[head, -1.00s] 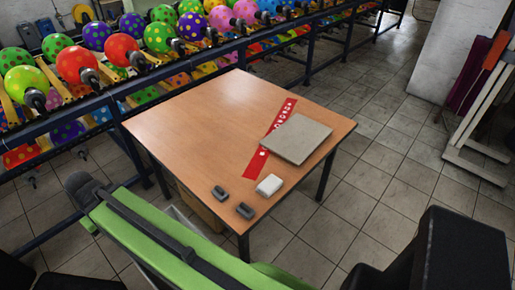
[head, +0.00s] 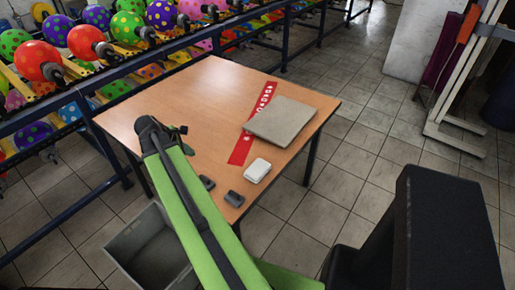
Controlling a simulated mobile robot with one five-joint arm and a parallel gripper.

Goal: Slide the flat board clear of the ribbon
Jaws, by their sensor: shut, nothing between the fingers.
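The flat grey board (head: 282,122) lies on the right part of the wooden table. My gripper (head: 186,141) is small in view, at the end of my green arm, over the left middle of the table. It is shut and empty, well to the left of the board and ribbon, touching neither.
A white block (head: 257,170) and two dark grey pieces (head: 207,182) (head: 234,199) lie near the table's front corner. A grey crate (head: 128,244) stands on the floor at the front left. Balloon racks (head: 75,88) run behind. The table's (head: 200,95) left and far parts are clear.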

